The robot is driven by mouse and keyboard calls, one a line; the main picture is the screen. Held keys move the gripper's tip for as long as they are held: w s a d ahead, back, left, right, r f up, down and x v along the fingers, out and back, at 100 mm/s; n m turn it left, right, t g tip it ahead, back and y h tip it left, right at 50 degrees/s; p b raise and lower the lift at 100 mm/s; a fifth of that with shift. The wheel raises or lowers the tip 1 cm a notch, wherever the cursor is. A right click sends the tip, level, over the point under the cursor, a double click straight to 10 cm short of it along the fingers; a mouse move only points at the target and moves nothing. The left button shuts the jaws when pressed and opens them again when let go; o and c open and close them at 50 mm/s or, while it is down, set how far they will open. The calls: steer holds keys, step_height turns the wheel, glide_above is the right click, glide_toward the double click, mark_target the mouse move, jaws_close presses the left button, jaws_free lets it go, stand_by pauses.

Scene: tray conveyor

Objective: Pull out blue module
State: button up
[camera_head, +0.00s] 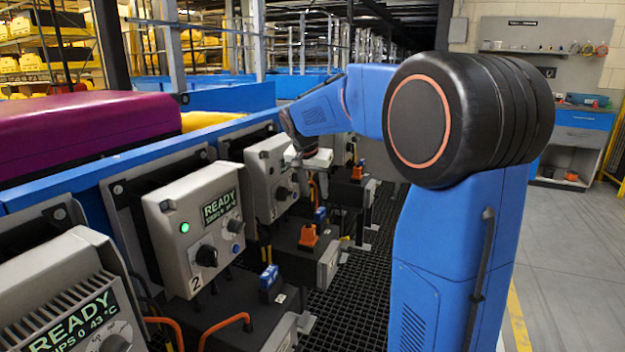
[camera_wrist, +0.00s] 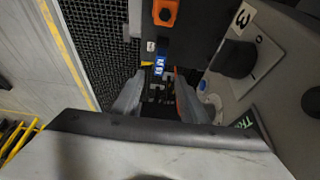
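In the wrist view a small blue module (camera_wrist: 161,62) with white markings sits at the edge of a dark box, below an orange plug. My gripper (camera_wrist: 158,82) is open, its two grey fingers on either side of a dark gap, with the module near the fingertips and nothing clearly held. Blue modules show on the dark boxes at the near unit (camera_head: 269,277) and farther along (camera_head: 320,213). Whether a finger touches a module cannot be told.
A grey control unit (camera_head: 195,235) marked 2 has a READY display and green light. A unit with a 3 label (camera_wrist: 241,18) stands close to my right finger in the wrist view. Orange plugs (camera_head: 308,237) and orange cables stick up. The grey floor (camera_head: 570,240) at right is clear.

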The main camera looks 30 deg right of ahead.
mark_target(320, 210)
steer(key=x, duration=0.9)
steer(key=shift+f, duration=0.3)
jaws_close()
steer(key=shift+r, duration=2.8)
steer(key=shift+r, duration=1.85)
